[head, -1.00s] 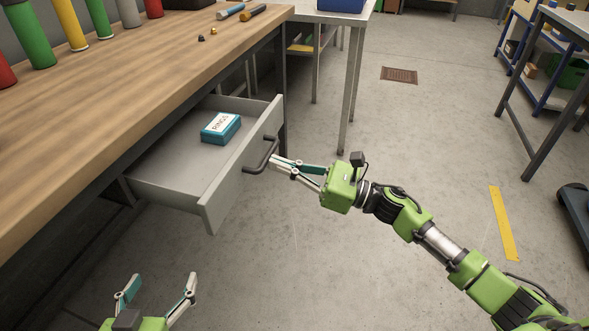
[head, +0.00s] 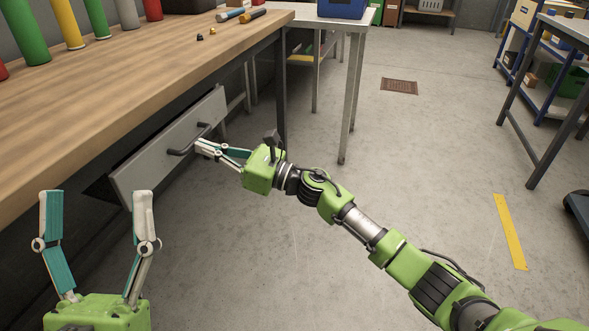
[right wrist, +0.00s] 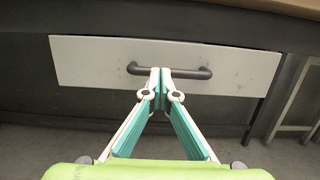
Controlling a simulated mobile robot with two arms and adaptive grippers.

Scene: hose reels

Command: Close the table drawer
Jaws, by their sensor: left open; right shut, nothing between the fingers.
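The grey table drawer (head: 150,165) shows only its front panel under the workbench top, in the head view; its inside is hidden. A dark gap shows beside its near end, and I cannot tell whether it is fully flush. Its dark bar handle (head: 187,140) is on the front. My right gripper (head: 201,149) is shut and empty, with its fingertips at the handle. In the right wrist view the fingertips (right wrist: 160,76) meet the middle of the handle (right wrist: 136,68), apparently touching it. My left gripper (head: 97,200) is open and empty at lower left.
The wooden workbench top (head: 110,90) overhangs the drawer and carries coloured cylinders and tools. A metal table (head: 335,14) stands beyond it.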

